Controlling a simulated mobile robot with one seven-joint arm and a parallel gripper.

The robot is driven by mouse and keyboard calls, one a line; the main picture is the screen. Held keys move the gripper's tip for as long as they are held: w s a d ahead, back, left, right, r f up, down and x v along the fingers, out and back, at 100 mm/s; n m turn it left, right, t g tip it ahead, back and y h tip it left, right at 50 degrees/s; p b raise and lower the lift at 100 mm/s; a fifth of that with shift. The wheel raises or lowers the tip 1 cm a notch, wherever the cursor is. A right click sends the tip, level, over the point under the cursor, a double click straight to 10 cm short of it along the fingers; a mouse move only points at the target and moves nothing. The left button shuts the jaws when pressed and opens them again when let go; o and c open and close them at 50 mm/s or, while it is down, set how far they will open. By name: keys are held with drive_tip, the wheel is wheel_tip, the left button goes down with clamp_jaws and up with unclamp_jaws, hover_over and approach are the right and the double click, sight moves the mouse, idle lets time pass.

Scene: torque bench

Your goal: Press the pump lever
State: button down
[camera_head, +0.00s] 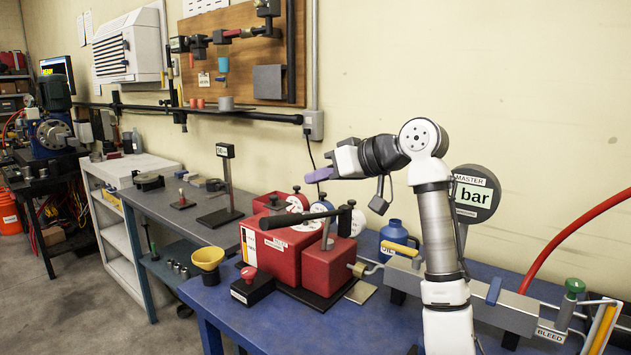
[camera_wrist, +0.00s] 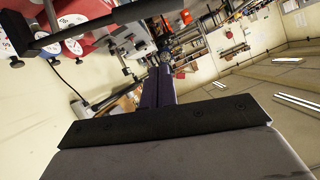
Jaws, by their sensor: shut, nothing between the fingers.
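The red pump (camera_head: 328,262) stands on a black base plate on the blue bench. Its lever (camera_head: 295,219) is a long black bar that reaches left from a post at the right, lying nearly level above the red housing. In the wrist view the lever (camera_wrist: 98,27) crosses the upper left as a dark bar. My gripper (camera_head: 308,178) is shut and empty, its purple fingers pointing left. It is above the lever in the head view, with a visible gap and no contact. In the wrist view my gripper (camera_wrist: 165,75) shows its closed fingers end-on.
Round white gauges (camera_head: 297,203) stand behind the pump. A red button box (camera_head: 252,284) and a yellow cup (camera_head: 209,262) sit at the left bench edge. A blue oil jug (camera_head: 398,241) and a grey manifold (camera_head: 490,300) are at the right. The front of the blue bench is clear.

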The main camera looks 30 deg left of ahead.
drive_tip(key=p, duration=0.2)
hover_over(290, 221)
drive_tip(key=f, duration=0.2)
drive_tip(key=shift+w+a+f, duration=0.15)
drive_tip(key=shift+w+f, duration=0.1)
drive_tip(key=shift+f, duration=0.15)
drive_tip(key=shift+s+f+p, duration=0.25)
drive_tip(key=shift+f+p, duration=0.05)
drive_tip(key=shift+f, duration=0.9)
drive_tip(key=shift+s+d+f, duration=0.1)
drive_tip(key=shift+d+f, duration=0.1)
drive_tip(key=shift+f, duration=0.25)
drive_tip(key=shift+s+d+f, duration=0.1)
drive_tip(key=shift+d+f, duration=0.05)
drive_tip(key=shift+f, duration=0.3)
